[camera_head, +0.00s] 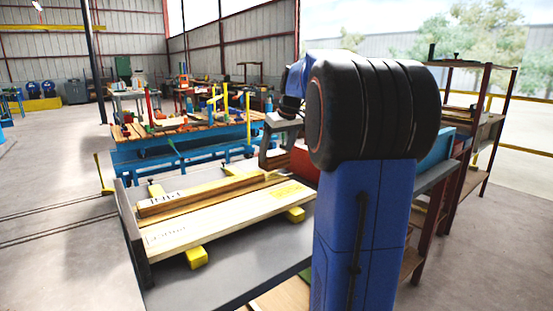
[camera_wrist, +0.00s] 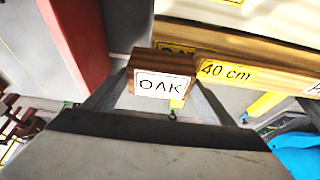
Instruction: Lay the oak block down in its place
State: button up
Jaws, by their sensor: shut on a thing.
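The oak block (camera_wrist: 147,73) is a short brown block with a white OAK label on its end. My gripper (camera_wrist: 160,97) is shut on it, with one finger on each side. In the head view my gripper (camera_head: 273,153) is just behind the far right end of the boards, and the brown block shows low between its fingers. In the wrist view a board with a yellow 40 cm label (camera_wrist: 224,72) lies close to the block's right. I cannot tell whether they touch. The block's underside and its place are not clearly visible.
A pale board (camera_head: 215,220) and a narrower brown board (camera_head: 190,196) lie on yellow supports (camera_head: 197,257) on a grey bench. A dark upright plate (camera_head: 131,235) stands at the bench's left end. A red box (camera_head: 303,163) is right of my gripper. A blue bench (camera_head: 190,140) stands behind.

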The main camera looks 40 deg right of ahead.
jog(key=shift+f, duration=1.3)
jog(key=o, duration=1.2)
jog(key=shift+f, duration=0.1)
jog(key=v, duration=1.2)
